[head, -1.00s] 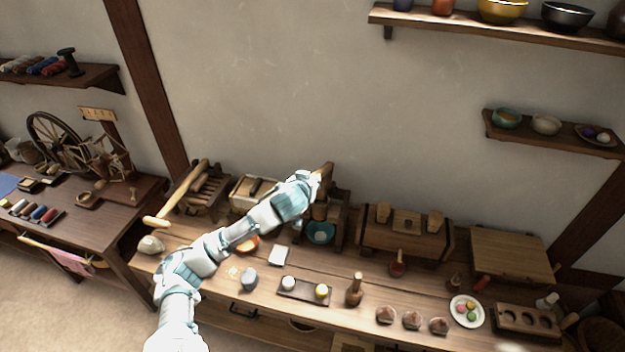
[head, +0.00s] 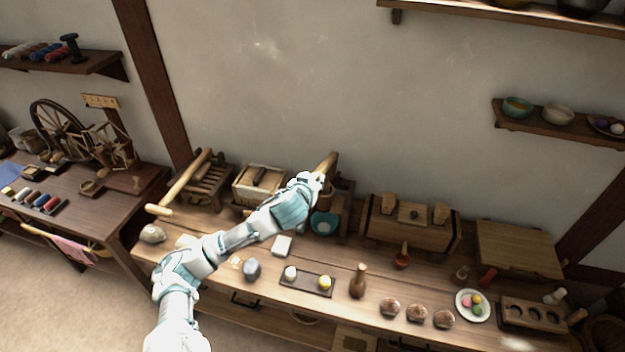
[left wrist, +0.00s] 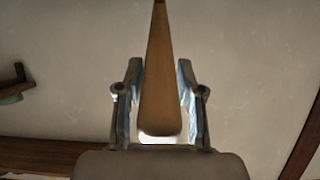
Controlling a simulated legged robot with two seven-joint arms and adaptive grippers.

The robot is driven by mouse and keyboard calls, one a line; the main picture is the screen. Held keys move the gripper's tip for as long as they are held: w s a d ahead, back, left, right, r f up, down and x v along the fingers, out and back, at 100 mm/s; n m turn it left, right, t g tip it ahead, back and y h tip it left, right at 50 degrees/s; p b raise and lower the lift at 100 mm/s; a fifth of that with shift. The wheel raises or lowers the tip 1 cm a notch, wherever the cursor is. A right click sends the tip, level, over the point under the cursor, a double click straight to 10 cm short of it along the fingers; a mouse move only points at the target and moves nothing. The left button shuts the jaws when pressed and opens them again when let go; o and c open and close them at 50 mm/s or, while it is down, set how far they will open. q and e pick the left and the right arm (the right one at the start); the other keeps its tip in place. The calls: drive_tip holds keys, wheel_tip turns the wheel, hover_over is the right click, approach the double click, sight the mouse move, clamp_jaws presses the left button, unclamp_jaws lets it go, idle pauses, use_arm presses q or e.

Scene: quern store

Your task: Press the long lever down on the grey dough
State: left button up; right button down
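A pale wooden lever (head: 329,162) rises from a dark wooden press (head: 344,196) at the back of the long bench. A teal bowl (head: 323,223) sits low in the press. My left gripper (head: 318,178) is at the lever. In the left wrist view the lever (left wrist: 160,85) lies between the two fingers (left wrist: 160,68), its end near the palm, with narrow gaps showing on both sides; the fingers look open around it. Dough inside the press is hidden by my arm. My right gripper is out of view.
A slatted wooden device with a long handle (head: 183,180) stands left of my arm. A wooden chest (head: 410,222) stands right of the press. A tray (head: 306,283), a bottle (head: 358,283) and a plate (head: 473,304) occupy the front. Shelves hang above right.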

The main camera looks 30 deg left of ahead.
use_arm(q)
drive_tip(key=shift+o, duration=0.8)
drive_tip(key=v, duration=1.1)
drive_tip(key=shift+s, duration=0.4)
drive_tip(key=shift+r, duration=0.1)
